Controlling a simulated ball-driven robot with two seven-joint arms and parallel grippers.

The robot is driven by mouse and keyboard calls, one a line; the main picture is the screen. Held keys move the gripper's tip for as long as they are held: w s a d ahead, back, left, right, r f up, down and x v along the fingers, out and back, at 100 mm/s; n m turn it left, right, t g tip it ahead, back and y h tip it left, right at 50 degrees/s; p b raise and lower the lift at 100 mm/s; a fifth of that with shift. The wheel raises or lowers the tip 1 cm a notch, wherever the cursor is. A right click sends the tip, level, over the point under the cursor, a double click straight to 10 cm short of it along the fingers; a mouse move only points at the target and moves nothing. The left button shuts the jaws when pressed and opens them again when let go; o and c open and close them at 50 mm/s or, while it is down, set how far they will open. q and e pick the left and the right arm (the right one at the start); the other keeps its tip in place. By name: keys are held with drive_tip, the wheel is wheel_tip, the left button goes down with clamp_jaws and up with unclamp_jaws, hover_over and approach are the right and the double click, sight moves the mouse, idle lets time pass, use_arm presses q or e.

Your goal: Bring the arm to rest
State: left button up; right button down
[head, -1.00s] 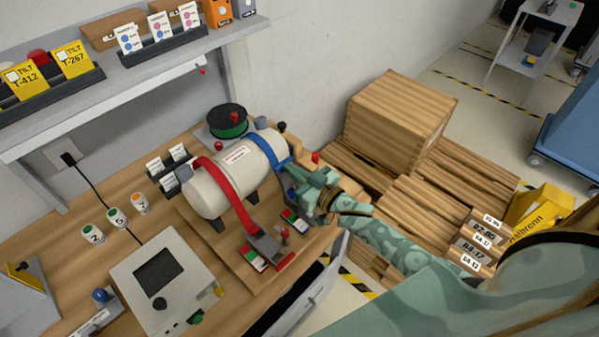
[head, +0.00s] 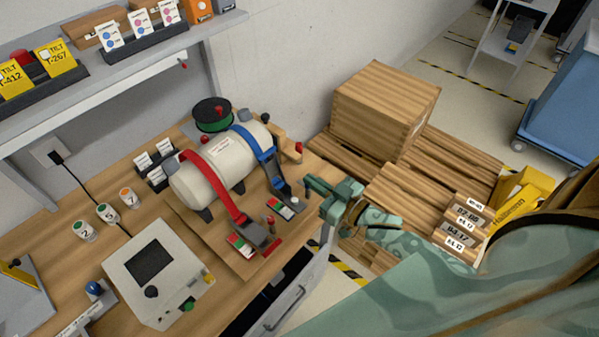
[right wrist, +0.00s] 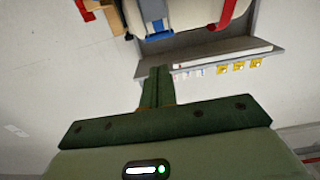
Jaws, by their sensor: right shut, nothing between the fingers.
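My right gripper (head: 312,186) is shut and empty in the head view. It is in the air at the right edge of the wooden workbench (head: 130,202), just right of the blue strap's buckle. In the right wrist view its closed fingers (right wrist: 156,88) point up toward the strapped tank. The white tank (head: 222,165) lies on a wooden board on the bench, with a red strap (head: 212,180) and a blue strap (head: 258,150) over it. The gripper is apart from both straps. My left gripper is not in view.
A grey control box (head: 158,272) stands at the bench front. An open drawer (head: 290,300) juts out below the right edge. A wooden crate (head: 382,112) sits on pallets (head: 430,190) to the right. A shelf (head: 120,65) overhangs the bench's back. A blue cart (head: 562,120) stands far right.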

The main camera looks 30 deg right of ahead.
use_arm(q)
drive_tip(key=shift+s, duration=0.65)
use_arm(e)
drive_tip(key=shift+v, duration=0.85)
